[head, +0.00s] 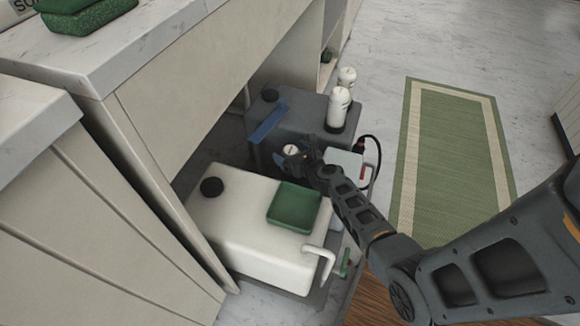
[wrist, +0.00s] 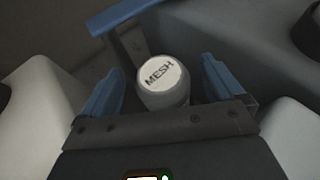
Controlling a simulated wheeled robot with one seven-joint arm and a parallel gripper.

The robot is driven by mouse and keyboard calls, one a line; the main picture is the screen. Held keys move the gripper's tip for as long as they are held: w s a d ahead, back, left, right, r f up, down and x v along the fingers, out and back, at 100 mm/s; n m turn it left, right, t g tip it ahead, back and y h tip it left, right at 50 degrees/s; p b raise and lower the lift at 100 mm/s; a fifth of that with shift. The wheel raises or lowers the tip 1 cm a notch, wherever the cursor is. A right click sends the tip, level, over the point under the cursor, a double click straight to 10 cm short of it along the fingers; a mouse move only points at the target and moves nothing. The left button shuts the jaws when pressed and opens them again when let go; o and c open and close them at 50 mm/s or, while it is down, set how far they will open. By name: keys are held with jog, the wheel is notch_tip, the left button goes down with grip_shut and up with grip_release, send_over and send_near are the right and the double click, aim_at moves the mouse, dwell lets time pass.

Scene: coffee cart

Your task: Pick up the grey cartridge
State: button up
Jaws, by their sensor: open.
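A short cylinder (wrist: 163,82) with a light top lettered "MESH" and a greyish side stands between my two blue fingers in the wrist view. In the head view its pale round top (head: 291,149) shows beside the dark grey tank, partly hidden by my gripper (head: 296,158). My gripper is open, with a finger on each side of the cylinder; the wrist view (wrist: 160,88) shows gaps between them.
A white tank (head: 245,220) with a black cap and a green tray (head: 294,205) stands in front. A blue bar (head: 268,123) lies along the dark tank and crosses above the cylinder in the wrist view. Cabinets (head: 170,120) wall the left. Floor with a green mat (head: 452,150) is right.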

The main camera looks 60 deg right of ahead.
jog(key=shift+b+x, duration=0.3)
jog(key=shift+x, duration=0.9)
jog(key=c, duration=1.6)
jog(key=shift+c, duration=0.5)
jog(key=shift+r, duration=0.15)
